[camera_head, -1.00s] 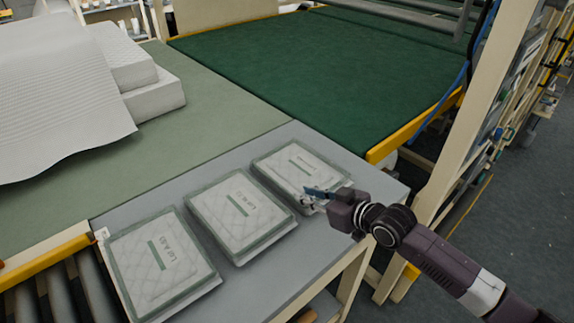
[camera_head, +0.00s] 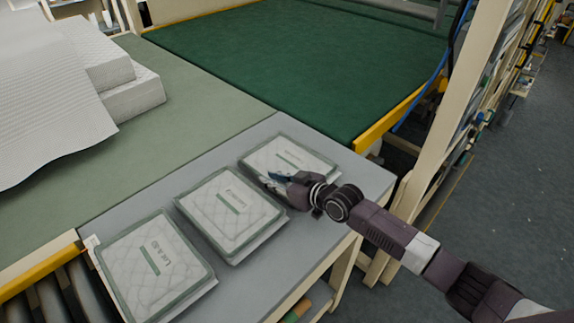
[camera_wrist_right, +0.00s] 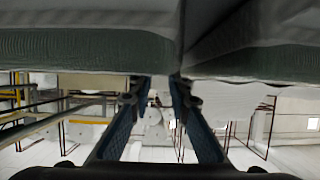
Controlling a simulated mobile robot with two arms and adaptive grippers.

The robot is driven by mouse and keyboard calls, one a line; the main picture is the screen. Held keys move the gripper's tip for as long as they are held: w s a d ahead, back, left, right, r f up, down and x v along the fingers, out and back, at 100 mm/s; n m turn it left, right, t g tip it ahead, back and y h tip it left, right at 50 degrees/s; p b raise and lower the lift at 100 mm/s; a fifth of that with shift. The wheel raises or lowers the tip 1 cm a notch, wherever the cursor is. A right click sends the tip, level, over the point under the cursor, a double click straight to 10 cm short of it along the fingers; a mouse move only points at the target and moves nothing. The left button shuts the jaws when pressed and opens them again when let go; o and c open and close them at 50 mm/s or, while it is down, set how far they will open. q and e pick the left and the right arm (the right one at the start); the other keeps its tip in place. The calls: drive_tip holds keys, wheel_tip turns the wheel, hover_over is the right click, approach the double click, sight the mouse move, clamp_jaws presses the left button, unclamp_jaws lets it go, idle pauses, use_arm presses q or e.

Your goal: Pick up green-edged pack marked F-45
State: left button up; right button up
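Three pale quilted packs with green edges lie side by side on the grey table: a left pack (camera_head: 153,270), a middle pack (camera_head: 228,208) and a right pack (camera_head: 290,158). Each has a green bar and small print, too small to read for certain as F-45. My right gripper (camera_head: 274,181) is at the near side of the right pack, close to the middle pack's right corner. In the right wrist view its blue fingers (camera_wrist_right: 160,84) are apart with nothing visibly held; pack edges (camera_wrist_right: 80,45) fill the top. Contact is unclear. My left gripper is out of view.
The grey table (camera_head: 290,262) is bare along its near side. A dark green surface (camera_head: 300,65) with a yellow edge lies behind it. White wadding (camera_head: 50,100) is at the upper left. A cream post (camera_head: 435,150) stands to the right, with rollers at the lower left.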

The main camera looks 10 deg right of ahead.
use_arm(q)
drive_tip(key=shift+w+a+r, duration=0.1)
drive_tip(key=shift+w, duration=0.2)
use_arm(e)
drive_tip(key=shift+w+a+f, duration=0.15)
drive_tip(key=shift+w+a, duration=0.05)
drive_tip(key=shift+w, duration=0.1)
drive_tip(key=shift+c, duration=0.5)
clamp_jaws()
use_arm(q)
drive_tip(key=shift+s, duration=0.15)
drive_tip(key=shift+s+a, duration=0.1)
